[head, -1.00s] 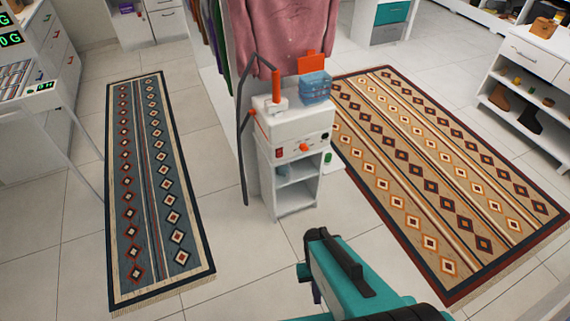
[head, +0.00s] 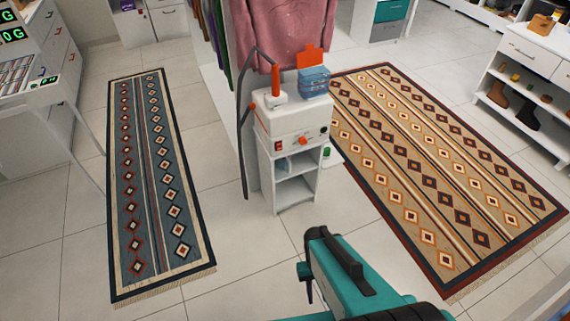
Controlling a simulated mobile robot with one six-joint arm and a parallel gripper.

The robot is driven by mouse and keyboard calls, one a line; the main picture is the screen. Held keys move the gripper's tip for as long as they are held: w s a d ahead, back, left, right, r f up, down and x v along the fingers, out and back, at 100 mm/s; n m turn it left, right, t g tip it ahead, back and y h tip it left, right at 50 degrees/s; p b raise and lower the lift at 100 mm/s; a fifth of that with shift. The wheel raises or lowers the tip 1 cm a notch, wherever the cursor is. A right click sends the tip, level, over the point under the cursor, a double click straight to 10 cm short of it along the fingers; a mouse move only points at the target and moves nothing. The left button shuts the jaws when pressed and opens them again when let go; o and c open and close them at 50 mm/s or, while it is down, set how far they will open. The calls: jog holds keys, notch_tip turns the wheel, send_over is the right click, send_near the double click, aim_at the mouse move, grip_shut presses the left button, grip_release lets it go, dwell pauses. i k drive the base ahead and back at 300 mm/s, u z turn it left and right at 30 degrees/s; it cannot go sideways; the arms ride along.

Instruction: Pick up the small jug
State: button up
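No jug can be made out for sure. A small pale-blue object (head: 285,164) stands on the upper shelf of the white stand (head: 293,193), too small to tell whether it is the small jug. A small green object (head: 326,152) shows at the stand's right side, also unclear. My teal and black arm reaches in from the bottom edge, in front of the stand and apart from it. A dark prong (head: 310,291) shows at its left side, perhaps part of my gripper. The fingers cannot be made out, and nothing is seen held.
A white machine with a red cylinder (head: 276,82) and a clear blue container (head: 313,82) tops the stand. Hanging clothes (head: 285,35) are behind. Patterned rugs lie left (head: 150,190) and right (head: 430,170). Tile floor before the stand is clear. White shelving (head: 530,60) stands far right.

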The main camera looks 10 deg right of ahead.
aim_at(284, 163)
jog(key=k, duration=0.9)
jog(key=u, duration=0.25)
jog(key=i, duration=1.45)
jog(key=u, duration=0.6)
